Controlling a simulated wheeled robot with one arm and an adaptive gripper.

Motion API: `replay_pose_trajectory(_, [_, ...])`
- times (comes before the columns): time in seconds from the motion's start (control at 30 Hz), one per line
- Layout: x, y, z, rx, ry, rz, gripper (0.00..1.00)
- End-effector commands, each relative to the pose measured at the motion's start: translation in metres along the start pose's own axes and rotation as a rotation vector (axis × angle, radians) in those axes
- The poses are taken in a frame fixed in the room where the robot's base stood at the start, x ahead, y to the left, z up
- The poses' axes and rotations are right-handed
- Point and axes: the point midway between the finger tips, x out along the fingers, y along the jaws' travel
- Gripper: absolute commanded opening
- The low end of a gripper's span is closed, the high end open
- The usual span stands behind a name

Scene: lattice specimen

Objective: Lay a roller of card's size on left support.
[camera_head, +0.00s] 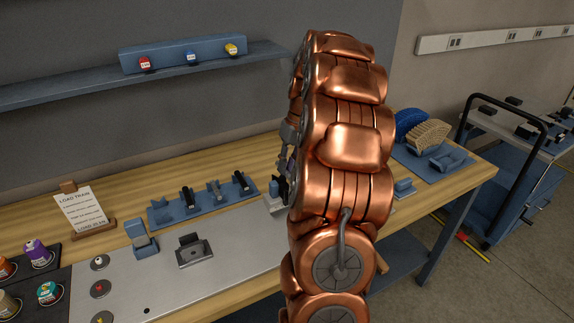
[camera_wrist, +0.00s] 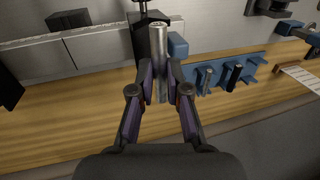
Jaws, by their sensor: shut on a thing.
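In the wrist view my gripper (camera_wrist: 160,88) is shut on a pale metal roller (camera_wrist: 158,48), which stands lengthwise between the fingertips. In the head view my copper arm hides most of the gripper and the roller. The left support (camera_head: 142,240) is a blue block on the grey plate, well to the left of my arm. It also shows at the upper right edge of the wrist view (camera_wrist: 295,28). The card (camera_head: 82,210) stands on a wooden holder at the left; its size line is too small to read surely.
A blue rack (camera_head: 162,217) with several short rollers lies behind the plate (camera_head: 225,262). A dark block (camera_head: 193,250) sits on the plate right of the left support. Coloured weights (camera_head: 38,253) stand at far left. Blue holders with fan-shaped pieces (camera_head: 428,135) are at right.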

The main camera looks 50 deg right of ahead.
Motion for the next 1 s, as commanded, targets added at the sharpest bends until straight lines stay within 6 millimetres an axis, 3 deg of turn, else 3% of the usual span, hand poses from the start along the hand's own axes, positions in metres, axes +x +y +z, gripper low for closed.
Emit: replay_pose_trajectory(1.0, [0.016,0.004,0.000,0.000,0.001,-0.001,0.00])
